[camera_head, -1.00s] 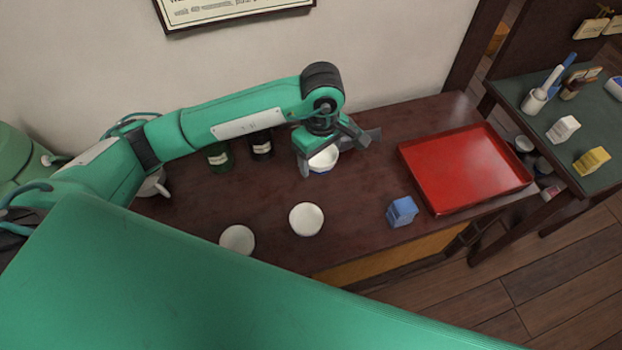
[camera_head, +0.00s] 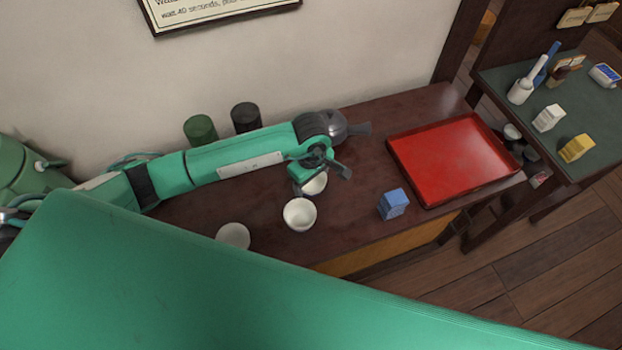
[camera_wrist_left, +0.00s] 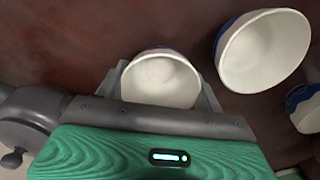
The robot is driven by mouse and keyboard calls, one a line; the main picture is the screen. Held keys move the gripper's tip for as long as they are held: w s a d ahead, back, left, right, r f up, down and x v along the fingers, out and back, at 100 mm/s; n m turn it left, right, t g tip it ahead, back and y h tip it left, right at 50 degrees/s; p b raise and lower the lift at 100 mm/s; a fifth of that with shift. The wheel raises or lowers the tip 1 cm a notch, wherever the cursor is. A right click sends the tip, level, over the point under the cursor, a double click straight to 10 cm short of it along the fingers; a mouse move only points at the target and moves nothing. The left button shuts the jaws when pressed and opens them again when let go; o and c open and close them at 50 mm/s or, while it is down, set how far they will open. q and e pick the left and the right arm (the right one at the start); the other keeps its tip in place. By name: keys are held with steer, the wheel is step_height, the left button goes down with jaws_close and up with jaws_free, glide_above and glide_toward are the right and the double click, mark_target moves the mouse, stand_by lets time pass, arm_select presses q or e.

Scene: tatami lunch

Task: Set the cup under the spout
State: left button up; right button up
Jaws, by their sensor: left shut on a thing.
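A white cup with a blue outside (camera_head: 314,186) is partly hidden under my left gripper (camera_head: 320,177) in the head view. In the left wrist view the same cup (camera_wrist_left: 160,80) sits between the two grey fingers, which are shut on it, its open mouth showing. A second white cup (camera_head: 299,214) stands just in front of it on the dark table, and a third (camera_head: 233,235) stands farther left. Two other cups also show at the right of the wrist view (camera_wrist_left: 263,50) (camera_wrist_left: 308,110). I cannot make out a spout. My right gripper is out of view.
A green canister (camera_head: 200,130) and a black one (camera_head: 245,117) stand behind my left arm. A blue box (camera_head: 393,204) and a red tray (camera_head: 455,160) are to the right on the table (camera_head: 350,215). A green-topped side table (camera_head: 600,120) stands beyond. My green body hides the front left.

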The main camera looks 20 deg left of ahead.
arm_select(q)
steer(key=shift+f, duration=0.15)
steer(key=o, duration=1)
